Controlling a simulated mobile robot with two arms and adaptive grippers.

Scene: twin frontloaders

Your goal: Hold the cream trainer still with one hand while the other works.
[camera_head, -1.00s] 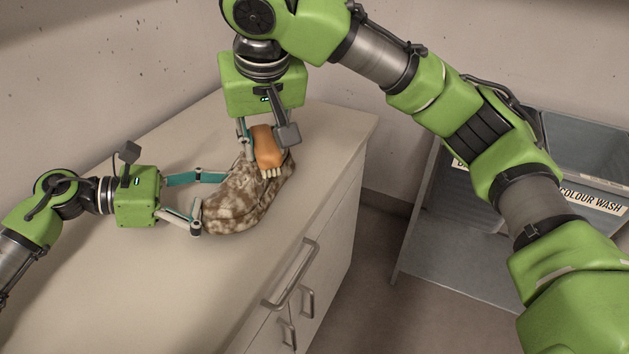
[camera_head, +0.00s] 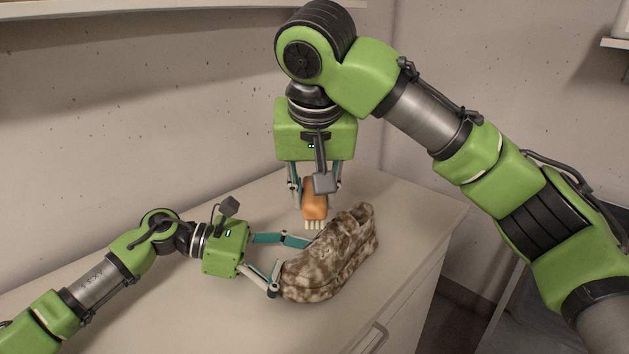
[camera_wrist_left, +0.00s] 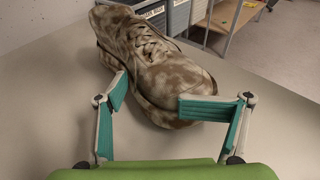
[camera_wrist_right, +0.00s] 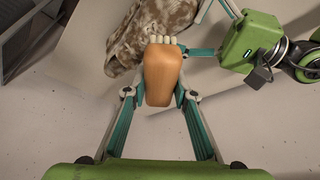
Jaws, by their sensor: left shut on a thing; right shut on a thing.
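The cream trainer (camera_head: 332,262), blotched with brown dirt, lies sole down on the counter, toe towards my left gripper. My left gripper (camera_head: 290,267) is shut on its toe end, one finger on each side; the left wrist view shows the trainer (camera_wrist_left: 150,62) between the fingers. My right gripper (camera_head: 315,190) points down behind the trainer and is shut on an orange-brown brush (camera_head: 314,203) with pale bristles facing down. In the right wrist view the bristles of the brush (camera_wrist_right: 162,68) overlap the trainer's edge (camera_wrist_right: 150,25); I cannot tell whether they touch it.
The pale counter (camera_head: 190,318) is clear around the trainer, with a wall (camera_head: 160,120) behind. Its front edge, with a drawer handle (camera_head: 372,340), is close to the trainer. Grey bins (camera_wrist_left: 180,14) stand beyond the counter in the left wrist view.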

